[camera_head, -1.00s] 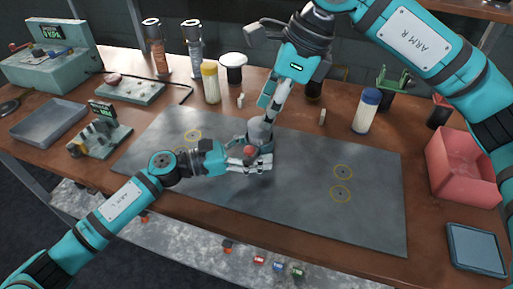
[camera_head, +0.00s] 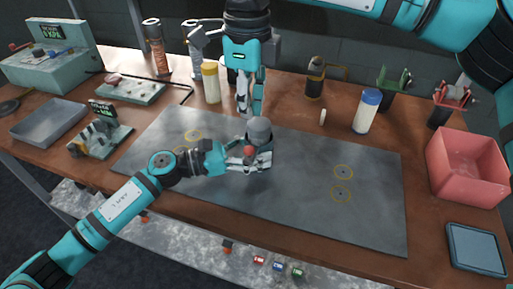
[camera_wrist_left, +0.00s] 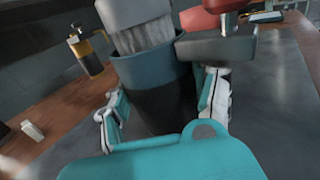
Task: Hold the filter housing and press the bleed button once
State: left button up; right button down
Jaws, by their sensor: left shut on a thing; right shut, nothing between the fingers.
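The filter housing (camera_head: 259,130) stands on the grey mat, its rounded grey top showing above my left gripper. In the left wrist view its dark lower body (camera_wrist_left: 165,105) is between the two fingers, under a teal band and a ribbed grey upper part. A red button (camera_head: 248,151) shows at its near side, and a red part also shows at the upper right of the left wrist view (camera_wrist_left: 205,18). My left gripper (camera_head: 258,162) is shut on the housing. My right gripper (camera_head: 247,113) is shut and empty, pointing down just behind and left of the housing top, seemingly apart from it.
The mat (camera_head: 300,190) is clear right of the housing. A white bottle with a blue lid (camera_head: 367,111), a yellow-capped bottle (camera_head: 211,82) and a dark canister (camera_head: 315,78) stand behind it. A pink bin (camera_head: 466,168) is at the right, a grey tray (camera_head: 48,122) at the left.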

aim_at(250, 148)
jog(key=shift+f, duration=3.3)
jog(key=shift+f, duration=1.45)
jog(key=shift+r, duration=0.85)
jog(key=shift+r, duration=3)
jog(key=shift+r, duration=0.1)
